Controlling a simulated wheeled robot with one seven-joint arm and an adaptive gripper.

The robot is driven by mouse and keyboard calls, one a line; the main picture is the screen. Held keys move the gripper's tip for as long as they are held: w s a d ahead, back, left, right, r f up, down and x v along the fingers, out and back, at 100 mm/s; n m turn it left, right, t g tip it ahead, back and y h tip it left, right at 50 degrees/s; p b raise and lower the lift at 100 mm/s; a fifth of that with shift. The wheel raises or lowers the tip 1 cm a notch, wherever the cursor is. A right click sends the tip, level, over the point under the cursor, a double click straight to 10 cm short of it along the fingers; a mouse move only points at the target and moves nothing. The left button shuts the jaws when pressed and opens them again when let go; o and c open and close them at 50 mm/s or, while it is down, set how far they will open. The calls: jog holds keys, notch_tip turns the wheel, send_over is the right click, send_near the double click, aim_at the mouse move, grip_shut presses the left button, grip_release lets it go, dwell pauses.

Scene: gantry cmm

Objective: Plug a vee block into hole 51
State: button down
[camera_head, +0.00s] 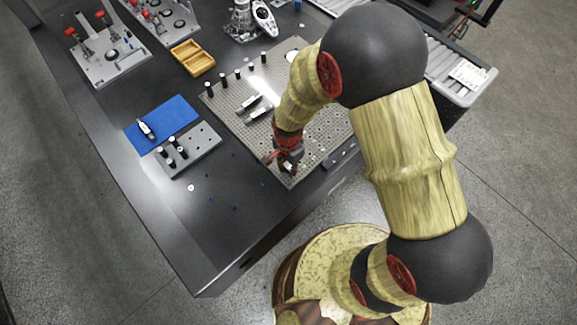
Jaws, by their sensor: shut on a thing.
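My gripper (286,164) is at the near part of the perforated grey fixture plate (321,131), pointing down. It is shut on a small pale piece, likely the vee block (289,167), which shows only in part between the fingers. I cannot tell whether the piece touches the plate or is in a hole. The hole numbers are too small to read, so hole 51 cannot be picked out. Two silvery blocks (257,114) lie on the plate, up and left of my gripper.
Several black posts (223,82) line the plate's far left edge. Left are a grey block with black pegs (203,147) and a blue mat (173,116) with a small tool. A yellow tray (193,58) and red-clamped fixtures stand behind. The table's near left is mostly clear.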

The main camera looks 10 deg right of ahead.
aim_at(288, 167)
jog(key=c, duration=1.5)
grip_release()
jog(key=shift+o, duration=0.2)
jog(key=shift+r, duration=0.1)
notch_tip(288, 167, up, 12)
